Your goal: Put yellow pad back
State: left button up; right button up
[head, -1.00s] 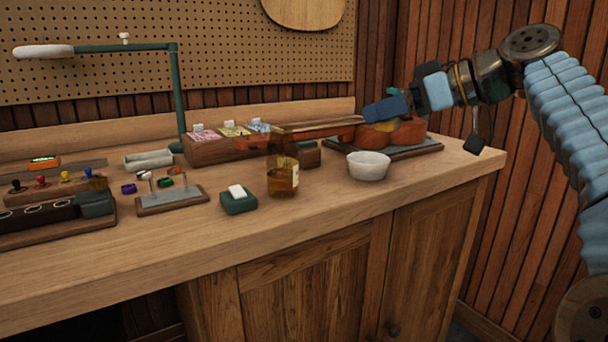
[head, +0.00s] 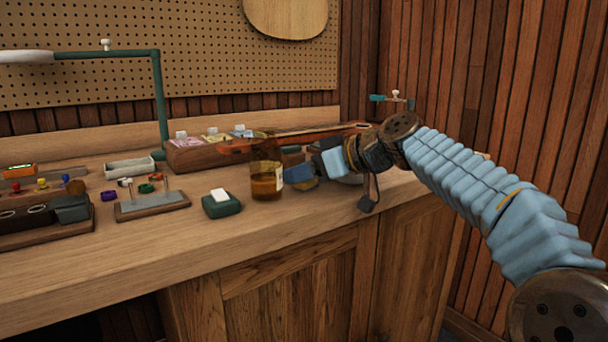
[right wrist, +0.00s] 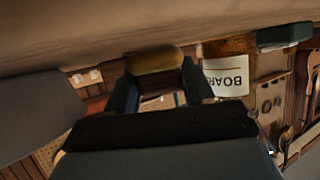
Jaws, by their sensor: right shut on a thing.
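My right gripper (head: 302,177) is shut on a yellow pad (right wrist: 153,60), which shows between its two blue fingers in the right wrist view (right wrist: 160,82). The gripper is over the bench, just right of the brown bottle (head: 266,184). A wooden box (head: 186,158) behind the bottle holds pink, yellow and blue packets with white tops; its right part is hidden. My left gripper is not in view.
The bottle's label (right wrist: 226,77) is close to the fingers in the right wrist view. A green block with a white piece (head: 221,204) sits left of the bottle. The bench front (head: 150,255) is clear.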

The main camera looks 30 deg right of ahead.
jog(key=shift+f, duration=0.2)
jog(key=o, duration=1)
jog(key=shift+r, duration=0.1)
jog(key=shift+o, duration=0.2)
jog(key=shift+r, duration=0.1)
jog(key=shift+s+d+r, duration=0.1)
jog(key=shift+s, duration=0.05)
jog(key=v, duration=1.1)
jog(key=shift+s+r, duration=0.15)
jog(key=shift+s, duration=0.1)
jog(key=shift+d, duration=0.15)
